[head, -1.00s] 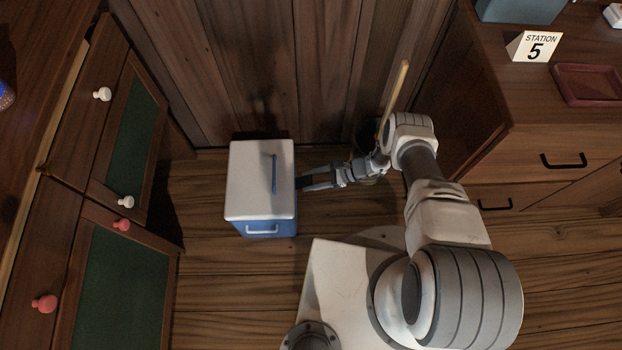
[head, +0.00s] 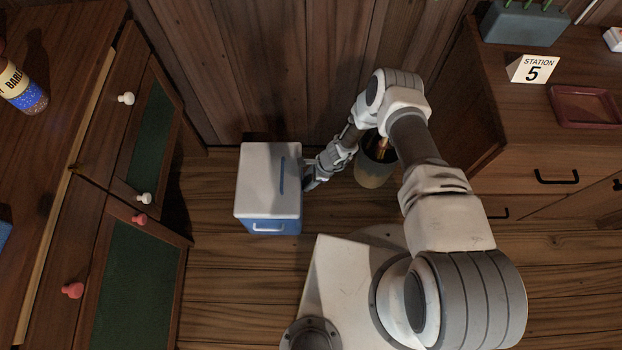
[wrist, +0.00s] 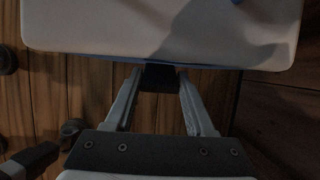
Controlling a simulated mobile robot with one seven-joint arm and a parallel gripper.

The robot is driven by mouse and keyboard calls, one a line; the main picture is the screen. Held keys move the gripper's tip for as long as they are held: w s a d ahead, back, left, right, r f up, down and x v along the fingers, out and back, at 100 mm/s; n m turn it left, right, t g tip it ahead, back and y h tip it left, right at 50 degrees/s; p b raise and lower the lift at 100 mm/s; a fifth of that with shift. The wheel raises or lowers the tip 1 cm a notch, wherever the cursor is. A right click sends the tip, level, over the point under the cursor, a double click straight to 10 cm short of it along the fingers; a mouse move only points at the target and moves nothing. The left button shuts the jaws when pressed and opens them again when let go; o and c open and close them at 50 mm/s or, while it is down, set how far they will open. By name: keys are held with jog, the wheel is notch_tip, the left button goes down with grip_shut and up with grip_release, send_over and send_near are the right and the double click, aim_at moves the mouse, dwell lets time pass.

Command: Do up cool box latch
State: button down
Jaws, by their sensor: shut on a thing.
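The cool box (head: 267,226) stands on the floor against the wooden wall, with a blue body and a white lid (head: 262,180). The lid lies down on the body, with a blue handle on top. In the wrist view the white lid (wrist: 110,30) fills the top of the picture. My gripper (head: 309,182) is at the box's right side, tilted downward. In the wrist view my gripper (wrist: 159,76) has its fingers on either side of a small dark piece, the latch (wrist: 159,79), just below the lid's edge. The fingertips' exact contact is dim.
A dark bin (head: 376,170) stands right of the box, close to my arm. A cabinet with green panels (head: 130,275) is at the left. A wooden counter (head: 480,85) with drawers is at the right. Floor in front of the box is clear.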

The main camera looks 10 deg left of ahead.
jog(key=shift+a+h, duration=0.1)
jog(key=shift+h, duration=0.2)
jog(key=shift+c, duration=1.2)
grip_release()
jog(key=p+v, duration=0.6)
jog(key=v, duration=1.1)
jog(key=shift+s+r, duration=0.2)
